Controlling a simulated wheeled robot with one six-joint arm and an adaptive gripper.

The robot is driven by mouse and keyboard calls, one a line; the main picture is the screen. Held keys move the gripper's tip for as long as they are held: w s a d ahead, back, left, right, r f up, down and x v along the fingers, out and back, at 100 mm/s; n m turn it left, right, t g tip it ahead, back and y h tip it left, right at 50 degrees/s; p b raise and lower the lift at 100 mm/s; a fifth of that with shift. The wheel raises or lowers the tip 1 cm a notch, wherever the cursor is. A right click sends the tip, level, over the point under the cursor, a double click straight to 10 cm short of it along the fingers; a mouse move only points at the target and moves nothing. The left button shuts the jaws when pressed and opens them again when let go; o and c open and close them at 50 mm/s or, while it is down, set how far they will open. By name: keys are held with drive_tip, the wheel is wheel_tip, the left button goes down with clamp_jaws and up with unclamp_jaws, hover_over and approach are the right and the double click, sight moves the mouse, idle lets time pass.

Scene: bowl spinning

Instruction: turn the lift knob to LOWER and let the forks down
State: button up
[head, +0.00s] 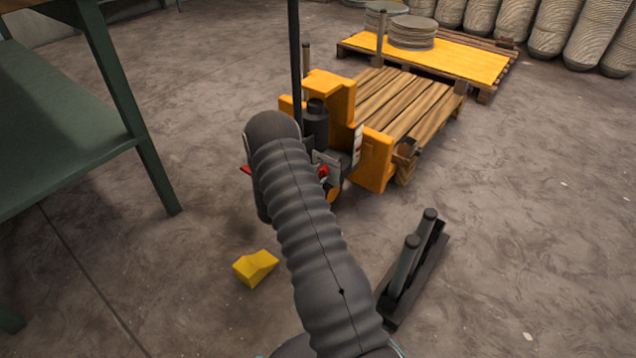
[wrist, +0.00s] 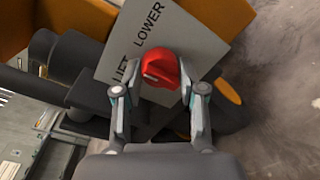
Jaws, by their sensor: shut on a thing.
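The red lift knob (wrist: 163,70) sits on a grey plate (wrist: 178,32) lettered LIFT and LOWER in the wrist view. My gripper (wrist: 160,90) has one finger on each side of the knob and is shut on it. My dark arm covers much of the truck's near side. The forks are hidden, so their height cannot be told.
A yellow wedge (head: 256,268) lies on the floor left of my arm. A green table (head: 60,120) stands at the left. A yellow-topped pallet (head: 450,59) carries stacked discs at the back.

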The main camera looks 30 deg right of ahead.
drive_tip(key=m+b, duration=0.1)
drive_tip(key=m, duration=0.2)
drive_tip(key=shift+d+m+b, duration=0.15)
drive_tip(key=shift+m+b, duration=0.15)
drive_tip(key=m, duration=0.5)
drive_tip(key=shift+s+r+t+y, duration=0.1)
drive_tip(key=shift+t+y, duration=0.2)
drive_tip(key=shift+t, duration=0.1)
drive_tip(key=shift+m, duration=0.3)
drive_tip(key=o, duration=1.1)
drive_tip(key=shift+d, duration=0.1)
drive_tip(key=shift+o, duration=0.2)
drive_tip(key=shift+a, duration=0.2)
drive_tip(key=f+v, duration=0.1)
drive_tip(key=v, duration=1.1)
drive_tip(key=shift+r, duration=0.4)
